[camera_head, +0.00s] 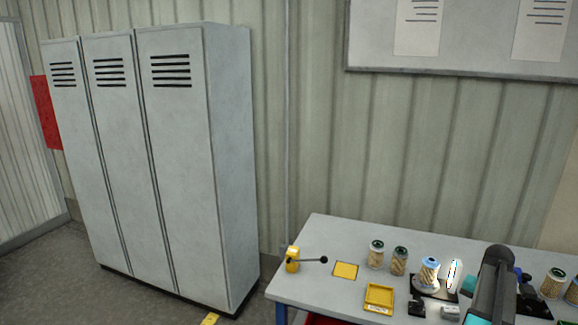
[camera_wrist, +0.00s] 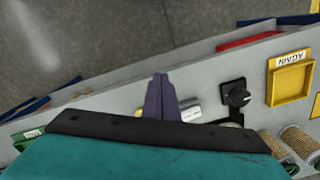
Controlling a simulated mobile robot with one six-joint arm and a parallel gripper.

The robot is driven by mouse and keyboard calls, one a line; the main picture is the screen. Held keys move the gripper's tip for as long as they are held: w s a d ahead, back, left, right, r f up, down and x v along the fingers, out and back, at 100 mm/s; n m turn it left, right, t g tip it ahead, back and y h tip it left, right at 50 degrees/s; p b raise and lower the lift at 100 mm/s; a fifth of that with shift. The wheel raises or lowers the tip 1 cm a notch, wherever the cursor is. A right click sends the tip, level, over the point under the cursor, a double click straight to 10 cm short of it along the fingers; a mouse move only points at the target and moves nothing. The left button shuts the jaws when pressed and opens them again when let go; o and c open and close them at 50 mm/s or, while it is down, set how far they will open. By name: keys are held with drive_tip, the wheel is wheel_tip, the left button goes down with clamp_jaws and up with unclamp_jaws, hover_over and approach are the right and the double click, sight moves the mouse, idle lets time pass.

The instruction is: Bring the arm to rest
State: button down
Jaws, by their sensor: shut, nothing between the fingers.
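My gripper (camera_wrist: 160,80) shows in the wrist view as two dark purple fingers side by side, shut and empty. They are over the table's front edge and floor area, left of a silvery cylinder (camera_wrist: 190,109); I cannot tell whether they touch anything. In the head view my dark arm stands over the right part of the table, and my fingers cannot be made out there. A filter cartridge with a blue top (camera_head: 429,270) stands upright on a black base left of my arm.
Several cartridges (camera_head: 376,254) stand around. Grey lockers (camera_head: 180,160) are at left.

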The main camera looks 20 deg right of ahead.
drive_tip(key=w+a+f+n+g+y+b, duration=0.1)
drive_tip(key=w+a+f+n+b, duration=0.15)
drive_tip(key=a+f, duration=1.2)
drive_tip(key=w+a+f+n+g+b, duration=0.15)
drive_tip(key=a+f+n, duration=0.25)
drive_tip(key=a+f, duration=1.05)
drive_tip(key=s+a+f+n+g+b, duration=0.1)
drive_tip(key=s+a+f+n, duration=0.1)
drive_tip(key=s+a+f, duration=0.3)
drive_tip(key=s+a+f+n+g+b, duration=0.1)
drive_tip(key=s+a+f, duration=0.4)
drive_tip(key=a, duration=0.7)
drive_tip(key=s+a+f+n+g+h+b, duration=0.1)
drive_tip(key=s+a+f+n, duration=0.2)
drive_tip(key=s+a, duration=0.5)
drive_tip(key=shift+s+a+f+b, duration=0.15)
drive_tip(key=shift+a+f+b, duration=0.3)
drive_tip(key=shift+f, duration=0.45)
